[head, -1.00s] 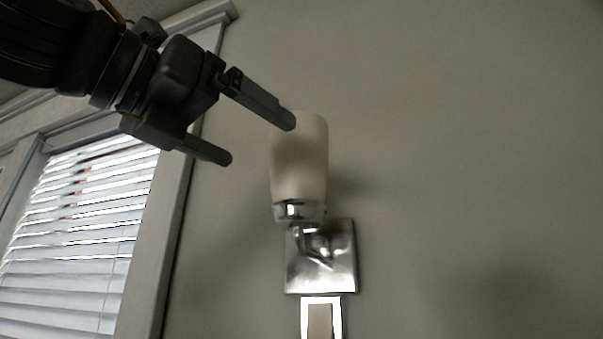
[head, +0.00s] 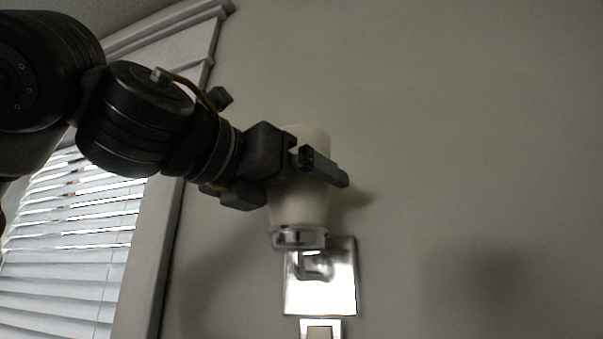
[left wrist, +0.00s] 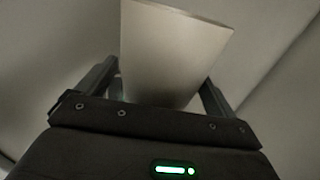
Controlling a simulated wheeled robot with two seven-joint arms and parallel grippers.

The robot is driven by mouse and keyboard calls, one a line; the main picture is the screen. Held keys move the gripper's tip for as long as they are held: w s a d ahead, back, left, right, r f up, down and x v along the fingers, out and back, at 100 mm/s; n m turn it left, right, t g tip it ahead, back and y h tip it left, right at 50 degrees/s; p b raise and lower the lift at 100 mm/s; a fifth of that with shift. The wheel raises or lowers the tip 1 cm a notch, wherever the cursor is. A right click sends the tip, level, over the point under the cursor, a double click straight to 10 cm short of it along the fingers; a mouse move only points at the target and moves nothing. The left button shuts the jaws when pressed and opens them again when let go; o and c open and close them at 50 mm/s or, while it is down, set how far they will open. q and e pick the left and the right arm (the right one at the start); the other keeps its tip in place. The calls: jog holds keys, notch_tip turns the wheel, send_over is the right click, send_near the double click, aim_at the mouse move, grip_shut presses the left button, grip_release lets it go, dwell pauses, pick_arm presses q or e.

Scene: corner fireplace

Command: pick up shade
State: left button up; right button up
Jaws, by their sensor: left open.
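The shade (head: 300,208) is a pale, frosted cup shape, upright in a chrome collar on a square metal wall plate (head: 320,292). My left gripper (head: 310,185) is open at the shade, with one finger passing in front of it; the other finger is mostly hidden in the head view. In the left wrist view the shade (left wrist: 170,55) stands between the two fingers (left wrist: 160,85), with a finger on either side. I cannot tell whether either finger touches it. My right gripper is in neither view.
A window with white blinds (head: 70,240) and a pale frame (head: 165,200) is at the left. A plain grey wall (head: 470,150) lies behind the shade, clear to the right. A second framed metal piece (head: 320,329) sits below the wall plate.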

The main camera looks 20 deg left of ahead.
pick_arm(q)
jog(key=shift+w+d, duration=0.25)
jog(key=shift+w, duration=0.3)
jog(key=shift+s+a, duration=0.2)
jog(key=shift+s, duration=0.2)
jog(key=shift+c, duration=1.3)
jog(key=shift+w+d, duration=0.1)
jog(key=shift+w, duration=0.1)
jog(key=c, duration=0.9)
jog(key=shift+o, duration=0.2)
jog(key=shift+r, duration=0.5)
notch_tip(320, 180, up, 10)
jog(key=shift+f+p, duration=0.15)
jog(key=shift+p, duration=0.8)
notch_tip(320, 180, up, 7)
jog(key=p, duration=0.3)
